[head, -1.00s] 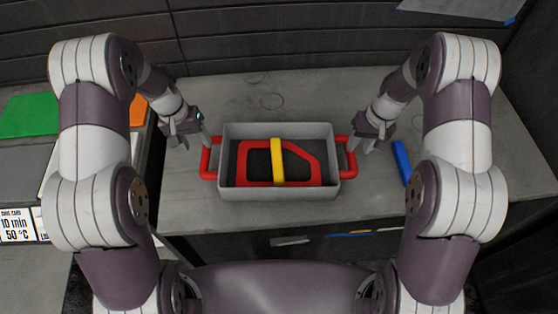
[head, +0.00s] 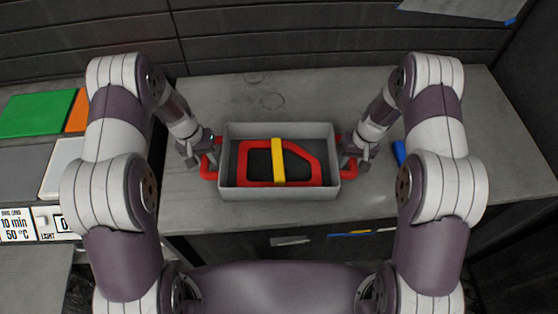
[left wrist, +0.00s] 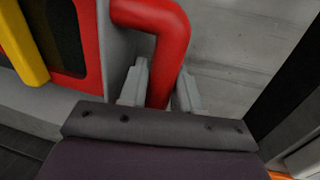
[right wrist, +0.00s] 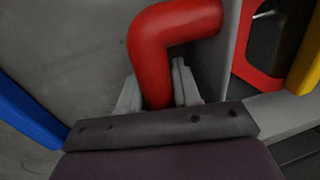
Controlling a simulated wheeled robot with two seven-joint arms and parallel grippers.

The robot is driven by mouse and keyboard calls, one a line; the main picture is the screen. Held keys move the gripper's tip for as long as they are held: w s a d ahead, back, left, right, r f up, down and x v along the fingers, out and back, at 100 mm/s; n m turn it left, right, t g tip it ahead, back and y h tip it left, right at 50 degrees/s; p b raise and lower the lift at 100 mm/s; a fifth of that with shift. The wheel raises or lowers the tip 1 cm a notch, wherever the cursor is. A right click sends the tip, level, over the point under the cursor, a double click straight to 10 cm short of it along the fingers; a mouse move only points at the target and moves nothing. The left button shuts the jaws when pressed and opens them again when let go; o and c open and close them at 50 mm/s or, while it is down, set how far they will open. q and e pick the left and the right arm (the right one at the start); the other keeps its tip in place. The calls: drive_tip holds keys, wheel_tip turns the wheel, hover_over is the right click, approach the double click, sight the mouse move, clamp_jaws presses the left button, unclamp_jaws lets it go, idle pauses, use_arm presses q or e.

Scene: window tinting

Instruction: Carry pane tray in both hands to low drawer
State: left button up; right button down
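The pane tray (head: 280,193) is a grey open box with a red looped handle at each end. It rests on the grey worktop. In it lies a red-framed dark pane (head: 313,165) with a yellow bar (head: 278,162) across it. My left gripper (head: 203,163) is at the left handle, and in the left wrist view its fingers (left wrist: 160,88) stand on both sides of the red handle (left wrist: 165,45). My right gripper (head: 349,162) is at the right handle; its fingers (right wrist: 157,88) straddle the red handle (right wrist: 155,45). Whether the fingers press on the handles is unclear.
A blue object (head: 399,152) lies right of the tray, partly behind my right arm. Drawer fronts (head: 320,240) show below the worktop's front edge. A side surface at left holds green (head: 38,113) and orange panels and a time-and-temperature card (head: 17,225). The worktop behind the tray is clear.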

use_arm(q)
clamp_jaws()
drive_tip(key=shift+w+r, duration=0.1)
drive_tip(key=shift+r, duration=0.1)
use_arm(e)
drive_tip(key=shift+w+r, duration=0.2)
idle(0.9)
